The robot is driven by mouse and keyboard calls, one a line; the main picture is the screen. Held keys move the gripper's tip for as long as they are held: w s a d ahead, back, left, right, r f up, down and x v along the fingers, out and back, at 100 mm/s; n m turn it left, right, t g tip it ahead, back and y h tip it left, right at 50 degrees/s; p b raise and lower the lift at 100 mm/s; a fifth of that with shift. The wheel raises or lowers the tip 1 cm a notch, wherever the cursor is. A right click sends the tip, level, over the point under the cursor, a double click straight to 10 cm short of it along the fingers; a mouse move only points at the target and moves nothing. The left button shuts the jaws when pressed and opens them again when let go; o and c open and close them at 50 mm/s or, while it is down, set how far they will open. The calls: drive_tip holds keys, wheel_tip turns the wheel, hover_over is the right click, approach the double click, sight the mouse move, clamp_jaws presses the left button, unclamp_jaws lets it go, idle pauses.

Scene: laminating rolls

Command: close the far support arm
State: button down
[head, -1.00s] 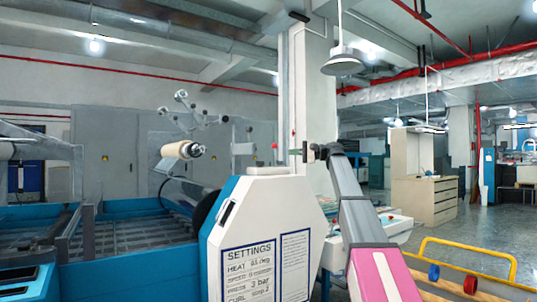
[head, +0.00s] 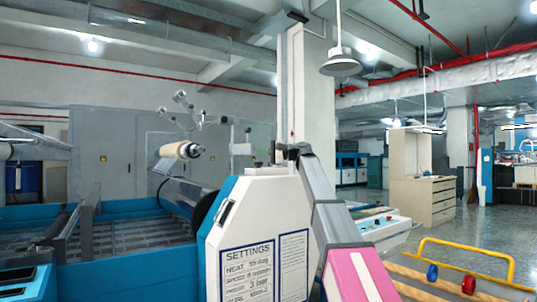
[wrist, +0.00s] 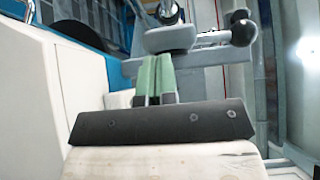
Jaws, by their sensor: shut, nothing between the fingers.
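A grey metal arm with round ends (head: 187,108) stands beyond the white and blue laminator (head: 258,238), above a pale roll (head: 180,149); I cannot tell surely whether it is the far support arm. My gripper (head: 284,152) is small and dark in the head view, above the laminator's white end housing. In the wrist view my pale green fingers (wrist: 155,60) are together and empty. Just beyond their tips is a grey rounded part (wrist: 170,38) on a grey bar with black knobs (wrist: 244,30). Whether the fingers touch it is unclear.
The white housing fills the left of the wrist view. A dark roller (head: 182,195) lies across the blue-sided laminator bed at left. A yellow rail (head: 470,250) and a wooden bar with red and blue wheels (head: 432,272) are at lower right. Open floor lies beyond.

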drive_tip(key=shift+s+a, duration=0.15)
drive_tip(key=shift+a, duration=0.05)
idle(0.3)
